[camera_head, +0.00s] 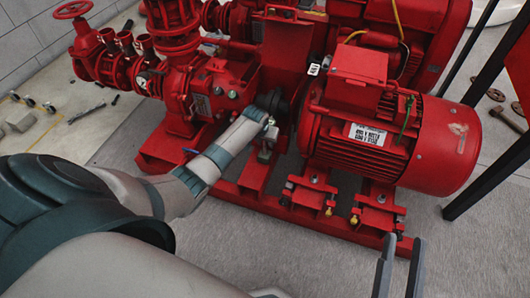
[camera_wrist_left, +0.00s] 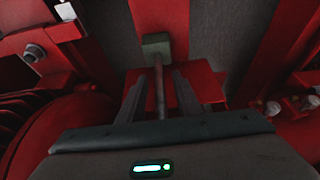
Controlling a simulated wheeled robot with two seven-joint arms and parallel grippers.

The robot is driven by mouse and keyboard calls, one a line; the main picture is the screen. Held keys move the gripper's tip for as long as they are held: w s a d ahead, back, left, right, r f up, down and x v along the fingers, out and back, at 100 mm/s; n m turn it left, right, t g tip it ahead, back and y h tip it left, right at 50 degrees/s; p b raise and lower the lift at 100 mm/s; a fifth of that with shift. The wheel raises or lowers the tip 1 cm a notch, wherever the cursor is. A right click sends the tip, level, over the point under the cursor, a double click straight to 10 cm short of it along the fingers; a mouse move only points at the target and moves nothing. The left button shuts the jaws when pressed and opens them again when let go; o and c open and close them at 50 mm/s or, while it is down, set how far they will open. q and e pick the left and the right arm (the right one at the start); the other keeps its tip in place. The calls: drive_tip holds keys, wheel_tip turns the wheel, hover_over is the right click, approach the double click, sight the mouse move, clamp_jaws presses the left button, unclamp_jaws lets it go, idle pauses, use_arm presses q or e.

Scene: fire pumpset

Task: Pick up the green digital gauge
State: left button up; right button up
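The green digital gauge (camera_wrist_left: 156,42) shows in the left wrist view as a small grey-green block on a thin stem. The stem runs toward the camera between the two fingers of my left gripper (camera_wrist_left: 158,84). Gaps show on both sides of the stem, so the fingers look open around it. In the head view a small greenish block (camera_head: 264,156), apparently the gauge, sits low on the red pump frame, just below the tip of my left gripper (camera_head: 269,131). The gauge face cannot be made out. My right gripper (camera_head: 400,266) is open and empty at the lower right.
A red motor (camera_head: 385,130) stands right of the left gripper, and red pump piping with valves (camera_head: 180,75) stands left. The red base frame (camera_head: 300,212) has bolts along its front. A dark post (camera_head: 487,125) rises at the right. The grey floor in front is clear.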

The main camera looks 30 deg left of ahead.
idle(0.4)
use_arm(q)
clamp_jaws()
drive_tip(key=shift+r, duration=0.1)
idle(1.2)
